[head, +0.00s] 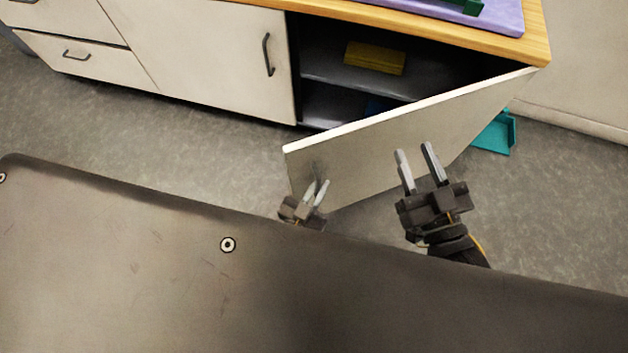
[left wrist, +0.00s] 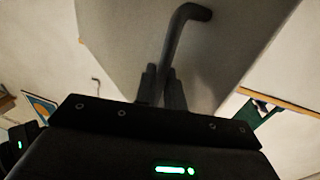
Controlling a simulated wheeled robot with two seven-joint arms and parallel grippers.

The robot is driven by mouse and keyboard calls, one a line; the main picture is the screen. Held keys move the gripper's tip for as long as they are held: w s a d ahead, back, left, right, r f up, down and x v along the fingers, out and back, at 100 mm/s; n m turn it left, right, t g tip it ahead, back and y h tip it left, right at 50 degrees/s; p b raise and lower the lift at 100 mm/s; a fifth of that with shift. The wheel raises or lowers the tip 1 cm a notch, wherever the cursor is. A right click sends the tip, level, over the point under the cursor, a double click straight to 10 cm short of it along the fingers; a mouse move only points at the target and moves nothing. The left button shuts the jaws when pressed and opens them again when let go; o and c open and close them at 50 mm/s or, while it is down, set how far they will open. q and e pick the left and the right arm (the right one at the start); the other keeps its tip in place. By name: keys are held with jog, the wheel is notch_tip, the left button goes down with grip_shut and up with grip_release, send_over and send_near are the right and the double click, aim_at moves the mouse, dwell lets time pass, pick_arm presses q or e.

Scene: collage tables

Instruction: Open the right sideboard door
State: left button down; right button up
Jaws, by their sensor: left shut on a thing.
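The right sideboard door (head: 400,134) stands swung open, away from the sideboard (head: 230,48), with its free edge toward me. My left gripper (head: 318,190) is at the door's lower left part, near its free edge. In the left wrist view its fingers (left wrist: 162,88) are shut on the dark door handle (left wrist: 179,42), which stands out from the pale door panel. In the head view the handle is mostly hidden by the gripper. My right gripper (head: 416,160) is in front of the door panel with its fingers apart, empty.
Inside the opening, a yellow box (head: 375,58) lies on a dark shelf (head: 330,67). A purple mat (head: 500,17) lies on the wooden top. A teal object (head: 496,133) is on the floor behind the door. The left door (head: 222,50) and drawers (head: 75,56) are closed.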

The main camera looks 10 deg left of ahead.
pick_arm(q)
jog(key=shift+d, duration=0.1)
jog(key=c, duration=1.8)
grip_release()
jog(key=shift+c, duration=0.2)
